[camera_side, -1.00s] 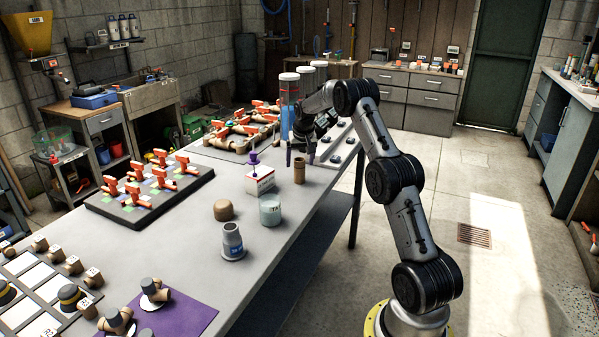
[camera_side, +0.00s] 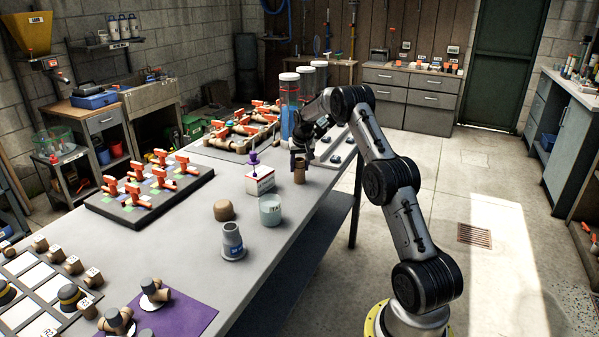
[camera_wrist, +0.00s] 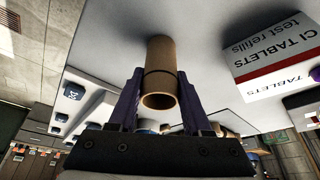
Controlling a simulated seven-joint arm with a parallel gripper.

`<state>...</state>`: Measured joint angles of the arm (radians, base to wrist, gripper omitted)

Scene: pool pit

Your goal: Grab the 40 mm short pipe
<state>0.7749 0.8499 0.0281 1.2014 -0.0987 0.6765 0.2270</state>
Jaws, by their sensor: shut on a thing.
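The short pipe (camera_side: 299,176) is a small tan-brown tube standing upright on the grey bench, near its right edge. My gripper (camera_side: 299,158) has come down over it from above, with its fingers at the pipe's upper part. In the wrist view the pipe (camera_wrist: 160,80) sits between the two dark purple fingers of my gripper (camera_wrist: 158,88), which are shut on it. A dark line rings the pipe, and its open end faces the camera. The pipe's base appears to rest on the bench.
A white and red test-tablet box (camera_side: 260,181) stands just left of the pipe; it also shows in the wrist view (camera_wrist: 275,55). A grey-green jar (camera_side: 270,211), a brown cap (camera_side: 223,210) and a grey reducer (camera_side: 232,241) stand nearer. Clear tubes (camera_side: 289,100) stand behind.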

